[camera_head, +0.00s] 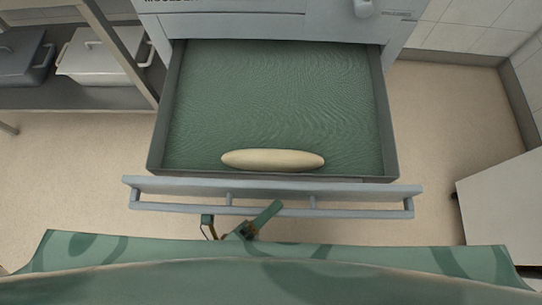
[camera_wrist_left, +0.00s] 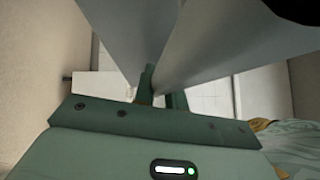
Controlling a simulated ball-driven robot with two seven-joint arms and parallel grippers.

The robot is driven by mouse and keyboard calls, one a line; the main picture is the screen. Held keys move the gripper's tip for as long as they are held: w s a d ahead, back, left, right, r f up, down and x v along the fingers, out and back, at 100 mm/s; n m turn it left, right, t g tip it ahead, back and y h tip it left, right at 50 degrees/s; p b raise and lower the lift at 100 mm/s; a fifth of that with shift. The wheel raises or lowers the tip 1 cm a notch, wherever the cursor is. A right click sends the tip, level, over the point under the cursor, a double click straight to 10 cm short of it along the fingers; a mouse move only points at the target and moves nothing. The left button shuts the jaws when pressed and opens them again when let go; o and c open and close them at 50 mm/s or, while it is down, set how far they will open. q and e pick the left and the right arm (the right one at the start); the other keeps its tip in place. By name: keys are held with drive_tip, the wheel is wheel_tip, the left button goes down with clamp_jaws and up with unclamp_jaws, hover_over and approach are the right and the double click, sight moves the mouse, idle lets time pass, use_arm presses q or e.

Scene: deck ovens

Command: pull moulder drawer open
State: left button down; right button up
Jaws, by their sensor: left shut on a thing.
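The moulder drawer (camera_head: 380,140) stands pulled out from the grey moulder (camera_head: 270,24) in the head view. Its floor is lined with a green rippled surface, and a pale long dough piece (camera_head: 272,160) lies near its front. The drawer's front has a grey bar handle (camera_head: 350,212) running along it. My left gripper (camera_head: 240,216) is at the handle, left of its middle, and is shut on it. In the left wrist view the green fingers (camera_wrist_left: 162,92) reach up to large grey surfaces. My right gripper is not in view.
A shelf (camera_head: 90,97) with a lidded white container (camera_head: 95,65) and a dark one (camera_head: 22,60) stands at the left. A white cabinet (camera_head: 505,200) stands at the right. Bare floor (camera_head: 430,120) lies on both sides of the drawer.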

use_arm(q)
drive_tip(key=shift+s+f, duration=0.1)
drive_tip(key=shift+s, duration=0.2)
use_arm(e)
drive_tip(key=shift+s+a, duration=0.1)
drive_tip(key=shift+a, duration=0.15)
use_arm(q)
drive_tip(key=c, duration=1.5)
unclamp_jaws()
drive_tip(key=shift+o, duration=0.2)
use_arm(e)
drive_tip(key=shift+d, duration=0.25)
use_arm(q)
drive_tip(key=shift+a, duration=0.1)
